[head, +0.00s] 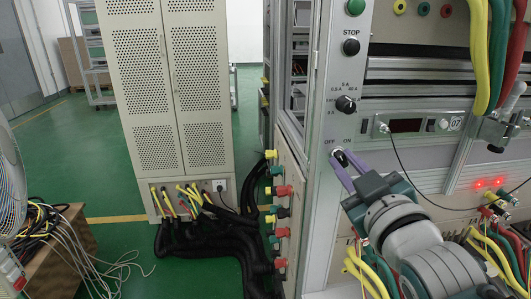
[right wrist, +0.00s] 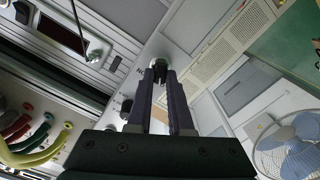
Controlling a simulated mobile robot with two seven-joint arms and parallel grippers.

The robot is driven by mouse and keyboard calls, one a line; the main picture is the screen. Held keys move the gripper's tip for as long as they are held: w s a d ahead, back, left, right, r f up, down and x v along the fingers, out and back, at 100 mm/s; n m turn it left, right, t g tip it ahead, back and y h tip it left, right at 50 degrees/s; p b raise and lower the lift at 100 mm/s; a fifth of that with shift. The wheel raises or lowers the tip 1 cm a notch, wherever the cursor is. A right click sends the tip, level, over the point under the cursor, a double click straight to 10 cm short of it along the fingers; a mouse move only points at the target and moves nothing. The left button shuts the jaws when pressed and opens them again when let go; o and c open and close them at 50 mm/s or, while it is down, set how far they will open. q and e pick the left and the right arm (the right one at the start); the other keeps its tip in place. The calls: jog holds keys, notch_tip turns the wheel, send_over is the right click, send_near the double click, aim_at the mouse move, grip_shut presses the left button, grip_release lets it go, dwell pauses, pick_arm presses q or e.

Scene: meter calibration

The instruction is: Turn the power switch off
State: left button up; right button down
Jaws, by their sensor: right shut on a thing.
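The power switch (head: 339,157) is a black rotary knob on the grey panel, just below the OFF and ON marks. My right gripper (head: 341,161) reaches up to it from the lower right, its purple fingers shut on the knob from both sides. In the right wrist view the switch (right wrist: 159,70) sits between the tips of the fingers (right wrist: 160,78). The fingers partly cover the knob, so I cannot tell its exact pointing direction. My left gripper is not in view.
Above the switch are a black selector knob (head: 345,104), a black STOP button (head: 351,46) and a green button (head: 355,7). A small meter (head: 405,125) and cables are at the right. A perforated cabinet (head: 165,90) stands at left. A fan (right wrist: 290,145) shows in the right wrist view.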

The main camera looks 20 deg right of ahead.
jog(key=c, duration=0.8)
grip_release()
jog(key=shift+s, duration=0.1)
